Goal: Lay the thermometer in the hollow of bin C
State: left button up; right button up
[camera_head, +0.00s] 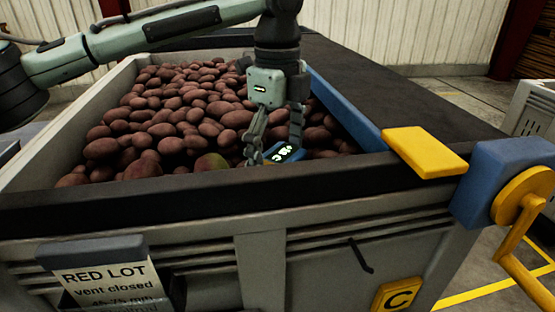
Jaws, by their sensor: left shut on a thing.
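Bin C (262,199) is a large grey crate with a dark rim, filled with reddish-brown potatoes (165,118). A yellow plate marked C (397,294) is on its front wall. My left gripper (268,155) points down over the potatoes near the front rim. It is shut on the thermometer (284,152), a small blue device with a lit display facing up. The thermometer is at the potatoes' surface; I cannot tell if it touches them. The hollow cannot be made out clearly, and the gripper hides part of that area. My right gripper is not in view.
A blue bar (345,110) runs along the bin's right inner side. A yellow block (425,151) sits at the front right corner, beside a blue housing with a yellow crank (520,205). A RED LOT sign (105,280) hangs on the front left.

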aim_at(278, 157)
pick_arm(q)
jog(key=shift+f, duration=0.55)
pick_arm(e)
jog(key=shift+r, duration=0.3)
pick_arm(q)
jog(key=o, duration=0.8)
jog(key=shift+f, duration=0.15)
jog(key=shift+o, duration=1)
notch_tip(278, 157, up, 3)
notch_tip(278, 157, up, 9)
jog(key=p, duration=0.1)
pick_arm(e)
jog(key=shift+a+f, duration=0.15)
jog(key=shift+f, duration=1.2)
